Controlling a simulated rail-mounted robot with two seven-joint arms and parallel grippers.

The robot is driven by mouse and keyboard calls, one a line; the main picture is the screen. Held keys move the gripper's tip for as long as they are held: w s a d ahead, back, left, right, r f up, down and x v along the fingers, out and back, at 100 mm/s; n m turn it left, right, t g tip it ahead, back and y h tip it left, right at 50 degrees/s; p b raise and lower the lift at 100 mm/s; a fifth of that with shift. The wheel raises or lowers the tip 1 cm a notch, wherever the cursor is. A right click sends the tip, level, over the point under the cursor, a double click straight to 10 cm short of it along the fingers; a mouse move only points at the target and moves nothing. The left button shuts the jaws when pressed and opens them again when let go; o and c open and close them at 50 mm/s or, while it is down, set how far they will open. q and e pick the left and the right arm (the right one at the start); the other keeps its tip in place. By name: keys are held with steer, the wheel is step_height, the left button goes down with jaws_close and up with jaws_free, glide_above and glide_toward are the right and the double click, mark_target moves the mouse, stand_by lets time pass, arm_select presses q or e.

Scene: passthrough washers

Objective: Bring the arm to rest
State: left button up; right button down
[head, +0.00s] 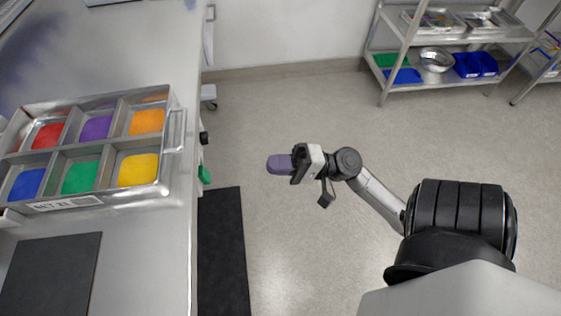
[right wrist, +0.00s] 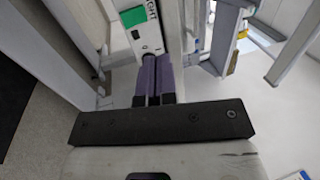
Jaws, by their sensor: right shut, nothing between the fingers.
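My right gripper (head: 279,164) hangs over the open floor to the right of the steel table, its purple fingers pointing left. It is shut and empty. In the right wrist view its two purple fingers (right wrist: 154,80) lie side by side with nothing between them. My right arm reaches in from the lower right of the head view. My left gripper is not in view.
A steel table (head: 150,260) fills the left, with a compartment tray (head: 75,203) of coloured pads and a dark mat (head: 50,275). A black floor mat (head: 222,255) lies beside it. A shelf rack (head: 400,45) stands at the back right. The floor (head: 300,110) between is clear.

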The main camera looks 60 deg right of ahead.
steer(key=shift+s+d, duration=0.2)
steer(key=shift+s, duration=0.1)
steer(key=shift+w, duration=0.1)
